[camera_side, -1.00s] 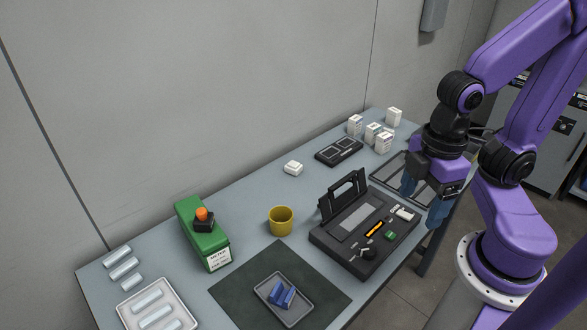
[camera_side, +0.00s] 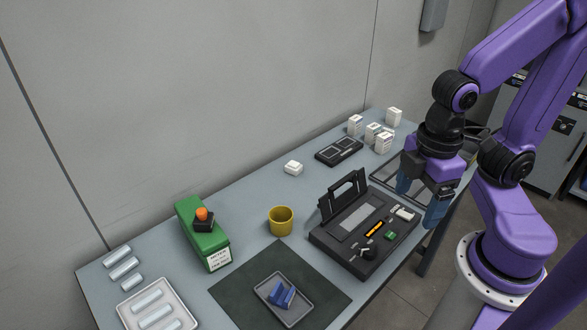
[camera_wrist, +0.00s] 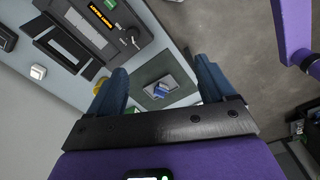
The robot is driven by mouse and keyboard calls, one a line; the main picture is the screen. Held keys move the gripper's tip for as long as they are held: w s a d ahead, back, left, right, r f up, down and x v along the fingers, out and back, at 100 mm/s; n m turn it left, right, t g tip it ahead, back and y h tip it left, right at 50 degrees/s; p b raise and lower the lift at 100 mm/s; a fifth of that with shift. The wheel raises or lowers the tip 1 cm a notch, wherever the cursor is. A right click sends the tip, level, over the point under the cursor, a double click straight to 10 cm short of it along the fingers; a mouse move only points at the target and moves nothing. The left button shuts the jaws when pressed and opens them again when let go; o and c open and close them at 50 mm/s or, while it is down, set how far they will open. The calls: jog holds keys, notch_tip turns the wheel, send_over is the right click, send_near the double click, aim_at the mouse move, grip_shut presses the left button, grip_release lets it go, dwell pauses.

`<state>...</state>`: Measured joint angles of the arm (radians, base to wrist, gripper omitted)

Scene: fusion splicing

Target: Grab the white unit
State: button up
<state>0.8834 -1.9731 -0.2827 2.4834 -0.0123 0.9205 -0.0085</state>
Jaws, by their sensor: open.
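A small white block-like unit (camera_side: 293,168) sits alone on the grey table, towards the wall and left of the black framed tray. It also shows at the left of the wrist view (camera_wrist: 38,72). Several white boxes (camera_side: 373,133) with printed labels stand at the far end of the table. My gripper (camera_side: 420,199) points down over the table's right edge, beside the black splicing case and well apart from the white unit. In the wrist view its two blue fingers (camera_wrist: 160,72) are spread, with nothing between them.
The black case (camera_side: 322,236) has its lid raised. A yellow cup (camera_side: 281,221), a green box (camera_side: 201,238) with an orange knob, and a tray with blue pieces (camera_side: 265,287) stand left of it. The table around the white unit is clear.

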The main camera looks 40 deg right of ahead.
jog(key=w+a+f+n+t+h, duration=0.1)
jog(key=w+a+f+n+h, duration=0.2)
jog(key=w, duration=1.1)
jog(key=w+a+f+n+t+h, duration=0.1)
jog(key=w+a+f+h, duration=0.2)
jog(key=w, duration=1)
jog(key=n+h, duration=0.4)
jog(key=h, duration=0.3)
send_near(292, 165)
jog(key=shift+t, duration=0.3)
jog(key=v, duration=0.6)
jog(key=shift+s+f, duration=0.1)
jog(key=shift+f, duration=0.15)
jog(key=shift+d+f, duration=0.15)
jog(key=shift+f, duration=0.05)
jog(key=x, duration=1.7)
jog(key=shift+d+r, duration=0.25)
jog(key=shift+d, duration=0.1)
jog(key=c, duration=1.1)
